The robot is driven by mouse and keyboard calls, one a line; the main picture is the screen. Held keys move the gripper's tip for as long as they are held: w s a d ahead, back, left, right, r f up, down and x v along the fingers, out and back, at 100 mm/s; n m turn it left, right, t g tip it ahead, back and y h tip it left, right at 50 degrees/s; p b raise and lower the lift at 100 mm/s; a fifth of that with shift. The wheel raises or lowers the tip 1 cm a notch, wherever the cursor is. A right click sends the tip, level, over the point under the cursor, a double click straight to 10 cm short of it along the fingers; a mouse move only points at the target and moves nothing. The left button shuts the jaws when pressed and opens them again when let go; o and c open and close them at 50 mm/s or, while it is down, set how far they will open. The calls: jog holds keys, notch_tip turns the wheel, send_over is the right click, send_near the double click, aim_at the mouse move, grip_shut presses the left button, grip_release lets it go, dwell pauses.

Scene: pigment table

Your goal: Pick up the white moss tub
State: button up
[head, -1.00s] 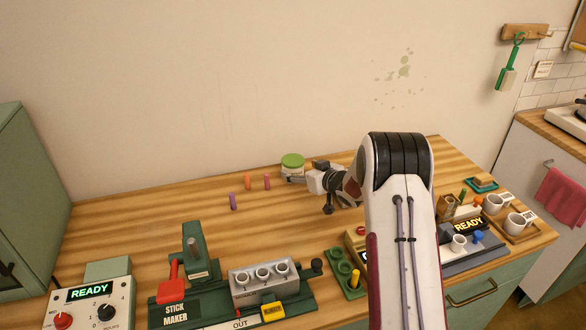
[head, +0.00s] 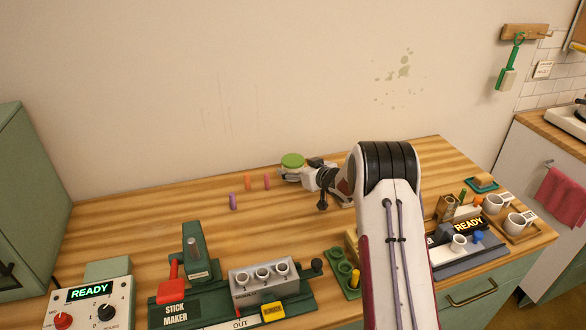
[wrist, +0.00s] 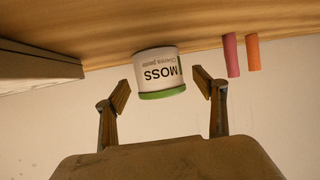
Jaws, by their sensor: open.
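The white moss tub (head: 292,162) with a green lid stands at the back of the wooden table. My gripper (head: 297,177) is low at its near right side in the head view and hides much of its white body. In the wrist view the tub (wrist: 158,74) appears upside down with its MOSS label facing the camera. There my gripper (wrist: 160,92) is open, one finger on each side of the tub, with a gap showing on both sides.
Pink and orange sticks (wrist: 232,55) stand beside the tub, with a purple stick (head: 233,201) nearer. A dark-edged block (wrist: 35,62) lies on the other side in the wrist view. The stick maker (head: 175,311) is at the front.

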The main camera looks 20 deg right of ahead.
aim_at(293, 159)
jog(key=shift+x, duration=1.45)
jog(key=shift+r, duration=0.1)
jog(key=c, duration=1.5)
jog(key=shift+r, duration=0.15)
jog(key=shift+r, duration=4.85)
